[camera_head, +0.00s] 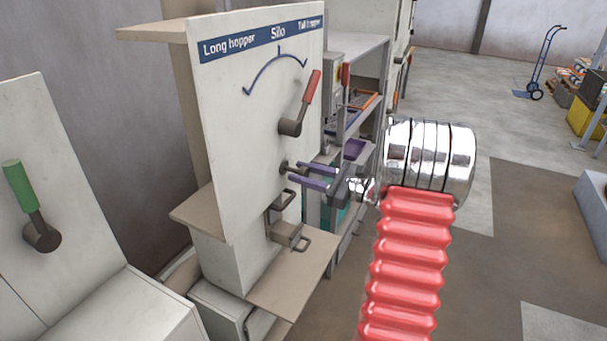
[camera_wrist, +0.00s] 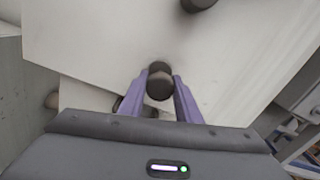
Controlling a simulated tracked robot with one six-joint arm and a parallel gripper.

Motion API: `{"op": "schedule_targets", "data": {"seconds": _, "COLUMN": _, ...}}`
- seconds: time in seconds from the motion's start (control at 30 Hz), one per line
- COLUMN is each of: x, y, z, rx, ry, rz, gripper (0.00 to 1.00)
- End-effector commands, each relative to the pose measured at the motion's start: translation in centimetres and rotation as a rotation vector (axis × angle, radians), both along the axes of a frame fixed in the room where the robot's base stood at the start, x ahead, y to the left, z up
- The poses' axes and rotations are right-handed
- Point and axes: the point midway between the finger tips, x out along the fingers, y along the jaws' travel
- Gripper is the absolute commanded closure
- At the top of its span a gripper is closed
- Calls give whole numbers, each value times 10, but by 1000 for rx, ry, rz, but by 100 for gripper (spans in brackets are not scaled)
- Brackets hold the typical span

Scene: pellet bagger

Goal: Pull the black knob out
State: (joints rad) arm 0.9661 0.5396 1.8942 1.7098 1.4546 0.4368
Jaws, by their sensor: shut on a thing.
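The black knob (camera_wrist: 159,83) sits on the pale panel (camera_head: 238,120), below the red-handled lever. In the wrist view it lies between the two purple fingers of my gripper (camera_wrist: 160,80), which are shut on it. In the head view my gripper (camera_head: 296,175) reaches the panel from the right, and its fingertips partly hide the knob. How far the knob stands out from the panel is hard to tell.
The red-handled lever (camera_head: 303,105) is just above my gripper. Metal handles (camera_head: 284,234) and a tan ledge (camera_head: 292,275) are below. A green-handled lever (camera_head: 27,200) is at left. A shelf rack (camera_head: 358,70) stands behind. Open floor lies to the right.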

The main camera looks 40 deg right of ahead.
Motion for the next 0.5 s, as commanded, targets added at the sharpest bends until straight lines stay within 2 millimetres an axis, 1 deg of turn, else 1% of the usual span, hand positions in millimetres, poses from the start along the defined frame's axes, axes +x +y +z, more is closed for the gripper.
{"op": "schedule_targets", "data": {"seconds": 0.03, "x": -3, "y": -2, "z": -2, "rx": 2, "ry": 3, "rz": -3, "gripper": 68}}
{"op": "schedule_targets", "data": {"seconds": 0.27, "x": -1, "y": -1, "z": -1, "rx": 1, "ry": 3, "rz": -1, "gripper": 52}}
{"op": "schedule_targets", "data": {"seconds": 0.5, "x": 0, "y": 0, "z": -1, "rx": 0, "ry": 2, "rz": -1, "gripper": 51}}
